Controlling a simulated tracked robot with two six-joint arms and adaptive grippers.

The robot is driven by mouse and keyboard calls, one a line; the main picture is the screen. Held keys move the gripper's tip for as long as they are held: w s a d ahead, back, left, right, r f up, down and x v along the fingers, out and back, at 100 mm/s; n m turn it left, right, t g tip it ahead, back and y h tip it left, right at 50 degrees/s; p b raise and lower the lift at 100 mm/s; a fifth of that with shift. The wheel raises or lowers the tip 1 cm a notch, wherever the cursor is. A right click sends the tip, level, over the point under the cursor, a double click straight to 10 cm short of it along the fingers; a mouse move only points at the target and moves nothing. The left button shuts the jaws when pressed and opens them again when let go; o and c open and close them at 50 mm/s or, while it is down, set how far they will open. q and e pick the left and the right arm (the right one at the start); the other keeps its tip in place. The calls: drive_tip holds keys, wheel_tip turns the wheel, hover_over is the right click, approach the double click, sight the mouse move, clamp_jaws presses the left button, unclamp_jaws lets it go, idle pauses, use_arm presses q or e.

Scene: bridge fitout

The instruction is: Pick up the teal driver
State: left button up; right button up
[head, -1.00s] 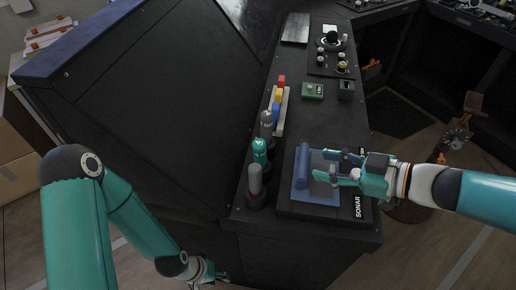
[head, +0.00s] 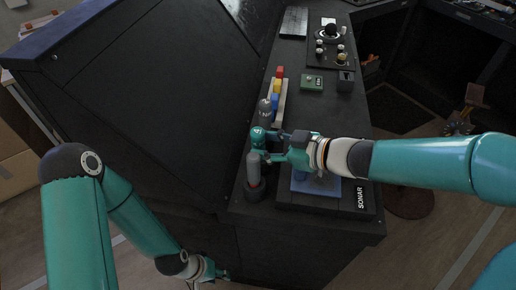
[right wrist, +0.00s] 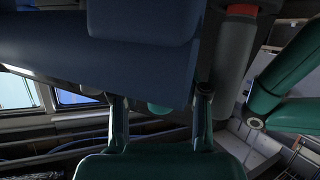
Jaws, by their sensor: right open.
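The teal driver (head: 257,134) stands upright in a holder on the black console, between a dark grey driver (head: 264,110) and a light grey driver (head: 254,166). My right gripper (head: 265,146) is open, with its fingertips at the teal driver; its arm comes in from the right. In the right wrist view a bit of teal (right wrist: 158,108) shows between the two fingers, mostly hidden by a large dark blue shape. I cannot tell whether the fingers touch the driver. My left gripper (head: 207,270) hangs low beside the console; its jaws are too small to read.
The light grey driver's holder (head: 255,189) has a red ring and stands close to my right gripper. A blue mat (head: 327,188) lies partly under my right arm, by the SONAR label (head: 360,197). Coloured blocks (head: 277,87) and a green box (head: 312,83) stand farther back.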

drive_tip(key=shift+w+a+f, duration=0.3)
drive_tip(key=shift+w+a, duration=0.05)
drive_tip(key=shift+a, duration=0.2)
clamp_jaws()
drive_tip(key=shift+r, duration=0.1)
wheel_tip(320, 180, up, 10)
drive_tip(key=p, duration=0.4)
drive_tip(key=shift+p, duration=0.35)
drive_tip(key=shift+c, duration=2.3)
unclamp_jaws()
clamp_jaws()
